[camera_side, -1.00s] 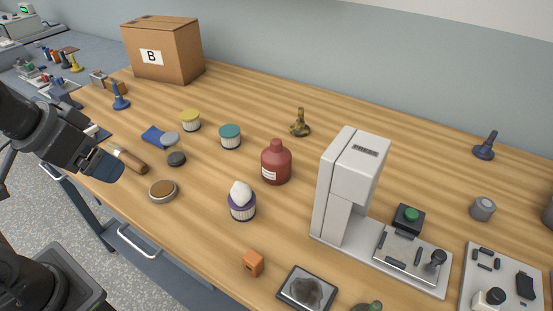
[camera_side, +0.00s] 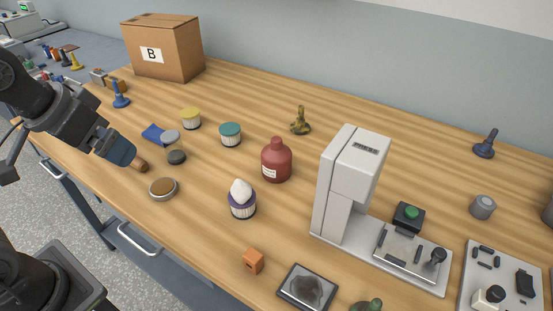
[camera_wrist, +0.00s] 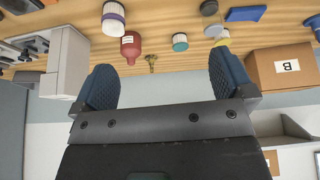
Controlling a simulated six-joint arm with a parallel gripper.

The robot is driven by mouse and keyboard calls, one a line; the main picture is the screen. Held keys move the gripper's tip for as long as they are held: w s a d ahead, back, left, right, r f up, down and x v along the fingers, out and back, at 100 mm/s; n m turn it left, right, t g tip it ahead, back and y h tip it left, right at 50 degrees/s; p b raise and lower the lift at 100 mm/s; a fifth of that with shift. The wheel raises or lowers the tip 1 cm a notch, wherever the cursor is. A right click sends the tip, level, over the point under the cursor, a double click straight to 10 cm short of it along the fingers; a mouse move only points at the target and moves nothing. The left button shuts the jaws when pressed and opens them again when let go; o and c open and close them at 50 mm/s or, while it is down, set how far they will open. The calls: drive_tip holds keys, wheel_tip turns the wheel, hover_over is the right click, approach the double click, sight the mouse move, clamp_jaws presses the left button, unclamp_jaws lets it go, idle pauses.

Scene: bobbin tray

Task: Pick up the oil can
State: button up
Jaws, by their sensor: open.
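The oil can (camera_side: 300,122) is a small brass-coloured can with a round base and a narrow upright top. It stands on the table behind the red bottle. It also shows, upside down, in the wrist view (camera_wrist: 151,62), between my two fingers and well beyond them. My gripper (camera_side: 122,151) is at the left of the side view, over the table's front left part, far from the can. In the wrist view my gripper (camera_wrist: 165,85) has its blue fingers wide apart with nothing between them.
A white machine (camera_side: 345,190) stands to the right, box B (camera_side: 165,55) at back left. Table behind the can is clear.

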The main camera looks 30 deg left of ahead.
drive_tip(key=w+d+r+n+g, duration=0.1)
drive_tip(key=w+d+r+n, duration=0.15)
drive_tip(key=w, duration=0.65)
drive_tip(key=n+g+y, duration=0.1)
drive_tip(key=n+y, duration=0.2)
drive_tip(key=n, duration=0.3)
hover_over(277, 151)
drive_tip(key=s+d, duration=0.2)
drive_tip(key=d, duration=0.1)
wheel_tip(277, 151, down, 9)
drive_tip(key=x, duration=0.7)
drive_tip(key=shift+a+f, duration=0.1)
drive_tip(key=shift+a, duration=0.1)
drive_tip(key=shift+a+x, duration=0.1)
drive_tip(key=shift+x, duration=1.3)
drive_tip(key=shift+a+x, duration=0.15)
drive_tip(key=shift+x, duration=1.2)
drive_tip(key=shift+w, duration=0.15)
drive_tip(key=c, duration=1)
